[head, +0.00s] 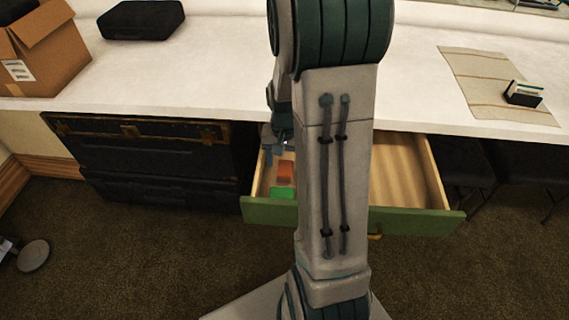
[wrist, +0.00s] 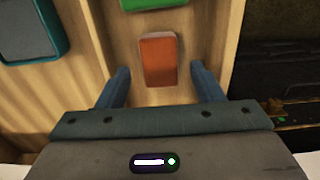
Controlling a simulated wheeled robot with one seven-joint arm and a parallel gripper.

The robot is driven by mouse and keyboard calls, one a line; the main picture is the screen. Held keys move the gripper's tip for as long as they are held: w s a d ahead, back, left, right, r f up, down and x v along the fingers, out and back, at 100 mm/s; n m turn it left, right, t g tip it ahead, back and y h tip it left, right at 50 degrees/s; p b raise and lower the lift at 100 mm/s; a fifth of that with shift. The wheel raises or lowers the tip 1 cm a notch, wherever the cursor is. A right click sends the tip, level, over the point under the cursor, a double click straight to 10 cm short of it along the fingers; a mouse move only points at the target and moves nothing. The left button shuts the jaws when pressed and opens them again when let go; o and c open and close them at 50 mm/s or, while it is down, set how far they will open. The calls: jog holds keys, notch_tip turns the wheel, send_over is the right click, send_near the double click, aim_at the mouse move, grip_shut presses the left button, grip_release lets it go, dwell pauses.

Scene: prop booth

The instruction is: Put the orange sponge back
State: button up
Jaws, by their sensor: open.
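The orange sponge (head: 285,170) lies in the open drawer (head: 408,218), in its left part. In the wrist view the orange sponge (wrist: 158,60) lies flat on the drawer's wooden floor. My gripper (wrist: 160,78) is open, with one blue finger on each side of the sponge's near end in the picture. The fingers appear apart from the sponge, and I cannot tell the height between them. In the head view my gripper (head: 279,146) shows partly at the drawer's left, beside my arm, which hides the drawer's middle.
A green block (head: 283,193) lies close to the sponge. A teal-edged dark item (wrist: 28,30) is across the divider (wrist: 85,40). A black chest (head: 160,160) stands left of the drawer. The white counter (head: 230,65) overhangs the drawer's back. The drawer's right part looks empty.

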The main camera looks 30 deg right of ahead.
aim_at(285, 168)
notch_tip(285, 168, up, 8)
jog(key=p, duration=0.1)
jog(key=s+a+r+n+t, duration=0.1)
jog(key=s+a+r+n, duration=0.5)
jog(key=s+a, duration=0.6)
jog(key=shift+r+n+t, duration=0.4)
jog(key=shift+r, duration=0.15)
